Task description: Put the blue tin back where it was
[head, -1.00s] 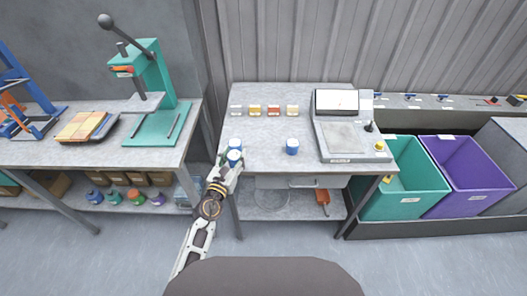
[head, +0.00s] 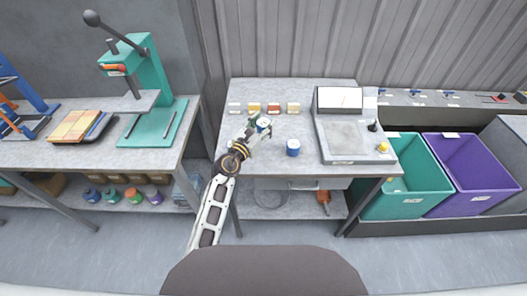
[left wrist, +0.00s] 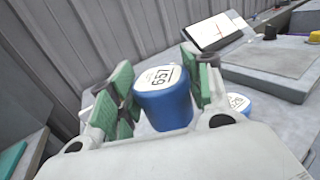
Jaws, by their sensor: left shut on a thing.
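My left gripper (head: 257,129) is shut on a blue tin (head: 263,125) with a white lid. In the left wrist view this blue tin (left wrist: 164,105) sits between the green finger pads, its lid reading 657. It is over the left-middle of the grey table (head: 262,160), just in front of the small coloured labels; whether it touches the table cannot be told. A second blue tin (head: 293,148) with a white lid stands on the table to the right; it also shows partly behind a finger in the left wrist view (left wrist: 240,104). My right gripper is not in view.
Small white, yellow, red and cream labels (head: 273,108) line the table's back. A scale-like machine (head: 345,138) with a tilted screen stands right. Teal (head: 402,180) and purple (head: 468,172) bins are farther right. A bench with a teal press (head: 155,122) is left.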

